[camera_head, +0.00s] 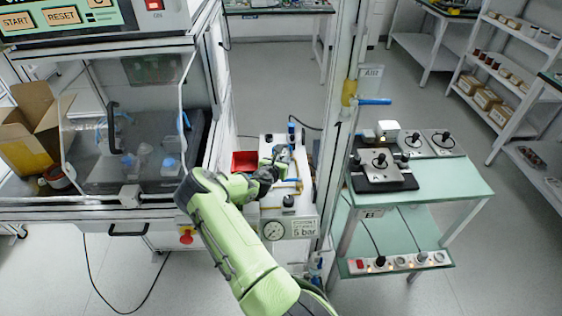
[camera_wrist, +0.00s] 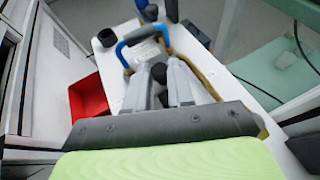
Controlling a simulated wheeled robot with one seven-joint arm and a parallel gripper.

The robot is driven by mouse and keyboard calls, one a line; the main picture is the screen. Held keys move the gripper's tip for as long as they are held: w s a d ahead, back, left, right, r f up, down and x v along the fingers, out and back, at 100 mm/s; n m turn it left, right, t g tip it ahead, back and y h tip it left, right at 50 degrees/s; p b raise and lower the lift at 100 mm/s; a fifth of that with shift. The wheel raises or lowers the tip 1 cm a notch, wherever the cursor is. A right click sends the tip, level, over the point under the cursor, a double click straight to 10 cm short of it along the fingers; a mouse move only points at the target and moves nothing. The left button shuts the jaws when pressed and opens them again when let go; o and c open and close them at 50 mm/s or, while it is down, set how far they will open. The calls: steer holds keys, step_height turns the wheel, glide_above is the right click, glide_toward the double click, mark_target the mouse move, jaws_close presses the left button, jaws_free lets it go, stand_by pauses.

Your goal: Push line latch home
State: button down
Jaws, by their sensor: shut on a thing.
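A white bench panel (camera_head: 308,208) carries a gauge and a "5 bar" label in the head view. My gripper (camera_head: 276,170) is over this panel, pointing away from my body. In the wrist view its two grey fingers (camera_wrist: 160,72) are closed about a dark round knob (camera_wrist: 158,72), mostly hidden between them. A blue bent handle or tube (camera_wrist: 130,42) lies just beyond the fingertips, with brown-yellow tubing (camera_wrist: 205,80) beside them. I cannot tell for certain which part is the line latch, or whether it is fully home.
A red bin (camera_head: 244,162) stands left of the gripper. A metal post (camera_head: 346,110) rises close on the right, by a green-topped table (camera_head: 440,185) with joystick boxes. A glazed cabinet (camera_head: 130,130) is at left. Open floor lies behind.

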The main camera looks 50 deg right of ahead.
steer(key=c, duration=1)
jaws_free()
steer(key=shift+w, duration=0.1)
steer(key=shift+o, duration=0.2)
steer(key=p+v, duration=0.2)
steer(key=v, duration=1.3)
steer(key=shift+a, duration=0.4)
steer(key=shift+r, duration=0.1)
steer(key=shift+c, duration=0.3)
